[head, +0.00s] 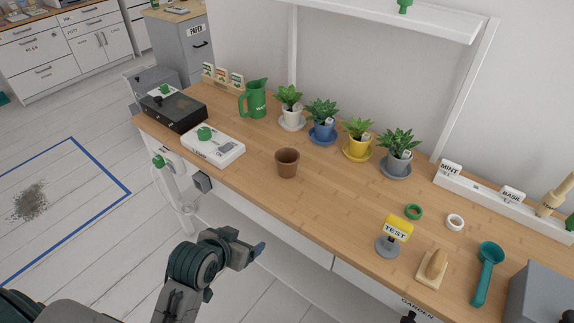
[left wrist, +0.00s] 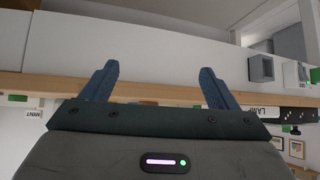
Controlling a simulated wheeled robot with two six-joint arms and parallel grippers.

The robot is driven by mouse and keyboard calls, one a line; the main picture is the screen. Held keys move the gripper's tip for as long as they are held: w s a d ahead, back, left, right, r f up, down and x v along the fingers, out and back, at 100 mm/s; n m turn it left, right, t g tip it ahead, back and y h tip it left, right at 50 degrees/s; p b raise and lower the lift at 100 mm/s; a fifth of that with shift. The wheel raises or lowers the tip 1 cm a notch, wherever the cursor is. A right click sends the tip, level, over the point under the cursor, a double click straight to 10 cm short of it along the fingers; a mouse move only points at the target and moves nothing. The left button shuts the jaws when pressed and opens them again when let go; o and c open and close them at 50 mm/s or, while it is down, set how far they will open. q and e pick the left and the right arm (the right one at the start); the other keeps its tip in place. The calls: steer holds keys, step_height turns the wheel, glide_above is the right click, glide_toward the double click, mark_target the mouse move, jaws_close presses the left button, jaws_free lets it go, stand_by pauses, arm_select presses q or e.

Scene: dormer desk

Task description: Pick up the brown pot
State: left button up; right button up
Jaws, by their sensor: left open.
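The brown pot (head: 287,163) stands upright and empty on the wooden desk (head: 330,190), near its front edge at the middle. My left gripper (head: 254,252) is in front of the desk and below the pot in the picture, apart from it. In the left wrist view its two blue fingers (left wrist: 160,72) are spread with nothing between them, facing the desk's front. The pot does not show in that view. My right gripper is not in view.
Potted plants (head: 322,120) on saucers line the back, beside a green watering can (head: 253,99). A white box (head: 213,147) and a black case (head: 174,111) are left of the pot. A TEST sign (head: 397,229) stands right. The desk around the pot is clear.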

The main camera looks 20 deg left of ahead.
arm_select(q)
steer(key=w+d+r+t, duration=0.1)
steer(key=w+r, duration=0.2)
steer(key=w, duration=0.1)
steer(key=w+d+r+t+h, duration=0.1)
steer(key=w+r+t, duration=0.1)
steer(key=w+r, duration=0.1)
steer(key=w+r+t, duration=0.1)
steer(key=w+r, duration=0.3)
steer(key=w, duration=0.1)
steer(key=shift+d+t, duration=0.4)
glide_toward(291, 152)
steer(key=p+x, duration=0.1)
steer(key=x, duration=0.4)
steer(key=shift+w+f, duration=0.2)
steer(key=shift+w, duration=0.1)
steer(key=shift+s, duration=0.1)
steer(key=c, duration=1)
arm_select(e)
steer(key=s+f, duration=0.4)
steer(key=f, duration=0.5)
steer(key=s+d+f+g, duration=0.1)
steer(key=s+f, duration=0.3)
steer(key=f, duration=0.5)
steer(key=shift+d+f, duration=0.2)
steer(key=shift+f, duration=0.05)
arm_select(q)
steer(key=shift+r, duration=0.1)
steer(key=shift+c, duration=0.2)
